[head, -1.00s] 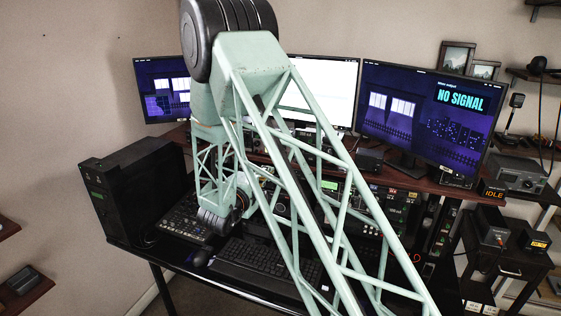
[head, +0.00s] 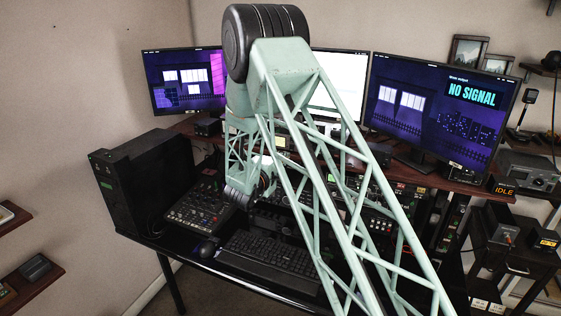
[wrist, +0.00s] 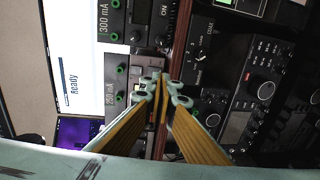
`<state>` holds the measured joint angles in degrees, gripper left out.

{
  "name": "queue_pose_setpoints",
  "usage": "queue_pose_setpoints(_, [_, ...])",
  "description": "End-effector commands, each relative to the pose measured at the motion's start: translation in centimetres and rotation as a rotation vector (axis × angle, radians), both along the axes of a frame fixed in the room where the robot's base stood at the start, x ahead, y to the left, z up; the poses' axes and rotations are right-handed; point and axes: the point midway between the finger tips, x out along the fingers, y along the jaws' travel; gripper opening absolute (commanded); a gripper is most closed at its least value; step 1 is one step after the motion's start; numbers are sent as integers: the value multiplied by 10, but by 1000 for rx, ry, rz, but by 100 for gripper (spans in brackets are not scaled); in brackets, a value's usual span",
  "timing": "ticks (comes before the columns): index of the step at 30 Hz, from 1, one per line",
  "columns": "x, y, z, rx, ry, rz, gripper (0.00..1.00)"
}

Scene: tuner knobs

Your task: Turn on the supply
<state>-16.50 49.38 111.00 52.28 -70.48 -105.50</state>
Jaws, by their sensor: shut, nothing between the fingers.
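In the wrist view, which is turned sideways, a box (wrist: 148,27) beside a "300 mA" label (wrist: 103,22) bears the word "ON" and a dark knob. Another box (wrist: 118,80) lies below it, beside a "250 mA" label. I cannot tell for certain which box is the supply. My gripper (wrist: 163,84) is shut and empty, its tips in front of the shelf edge between these boxes and the radio gear. No contact with a knob shows. In the head view my arm hides most of the gripper and the boxes behind it.
A rotary switch labelled "COAX" (wrist: 199,66) and a radio with a large knob (wrist: 264,90) lie right of the fingers in the wrist view. The head view shows monitors (head: 440,110), a mixer (head: 197,210), a keyboard (head: 262,260) and a black computer case (head: 145,180).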

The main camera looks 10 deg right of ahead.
Motion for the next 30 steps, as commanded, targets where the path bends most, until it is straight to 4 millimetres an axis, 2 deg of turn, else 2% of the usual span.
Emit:
queue_pose_setpoints(6, [23, -16, -4, 0, 1, -2, 0])
queue_pose_setpoints(13, [39, -25, -6, 0, 1, -1, 0])
queue_pose_setpoints(30, [44, -29, -7, 0, 0, -2, 0])
